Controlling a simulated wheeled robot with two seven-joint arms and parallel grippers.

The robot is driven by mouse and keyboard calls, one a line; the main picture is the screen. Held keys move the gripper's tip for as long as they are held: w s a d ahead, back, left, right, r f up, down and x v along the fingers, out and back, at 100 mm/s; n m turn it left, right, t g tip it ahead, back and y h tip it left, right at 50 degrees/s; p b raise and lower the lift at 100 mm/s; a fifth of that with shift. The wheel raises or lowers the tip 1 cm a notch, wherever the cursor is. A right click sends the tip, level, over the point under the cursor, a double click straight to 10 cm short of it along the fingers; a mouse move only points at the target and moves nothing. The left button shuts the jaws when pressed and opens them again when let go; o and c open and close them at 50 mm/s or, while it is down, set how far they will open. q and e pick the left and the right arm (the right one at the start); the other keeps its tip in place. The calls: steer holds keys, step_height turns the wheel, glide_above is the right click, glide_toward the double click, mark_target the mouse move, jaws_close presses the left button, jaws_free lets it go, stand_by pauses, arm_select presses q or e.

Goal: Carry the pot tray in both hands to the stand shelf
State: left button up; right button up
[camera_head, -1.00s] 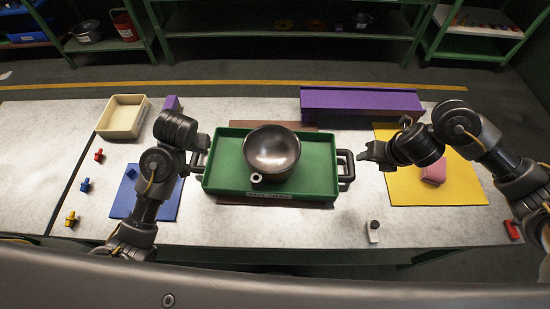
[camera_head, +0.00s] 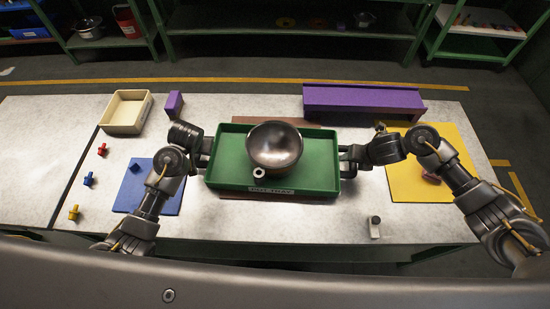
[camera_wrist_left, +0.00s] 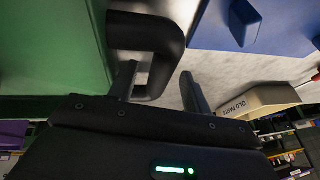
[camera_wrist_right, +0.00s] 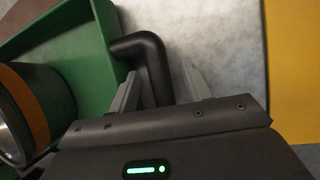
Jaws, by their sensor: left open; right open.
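The green pot tray (camera_head: 225,183) lies on the white worktable with black handles at its left and right ends. A dark metal pot (camera_head: 274,147) stands on it, with a stub handle facing me. My left gripper (camera_head: 205,150) is at the left handle; in the left wrist view its open fingers (camera_wrist_left: 160,88) straddle the black handle bar (camera_wrist_left: 168,60). My right gripper (camera_head: 350,155) is at the right handle; in the right wrist view its open fingers (camera_wrist_right: 160,90) are on either side of the black handle (camera_wrist_right: 150,55). Which shelf is the stand shelf I cannot tell.
A long purple block (camera_head: 363,99) lies behind the tray to the right. A beige bin (camera_head: 127,112), blue mat (camera_head: 135,195) and small coloured pegs are left. A yellow mat (camera_head: 410,180) is right. Green-framed shelves (camera_head: 480,22) stand at the back.

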arm_select(q)
steer(key=shift+s, duration=0.1)
arm_select(e)
steer(key=shift+s, duration=0.1)
arm_select(q)
steer(key=shift+c, duration=0.2)
arm_select(e)
steer(key=shift+c, duration=0.2)
arm_select(q)
jaws_close()
arm_select(e)
jaws_close()
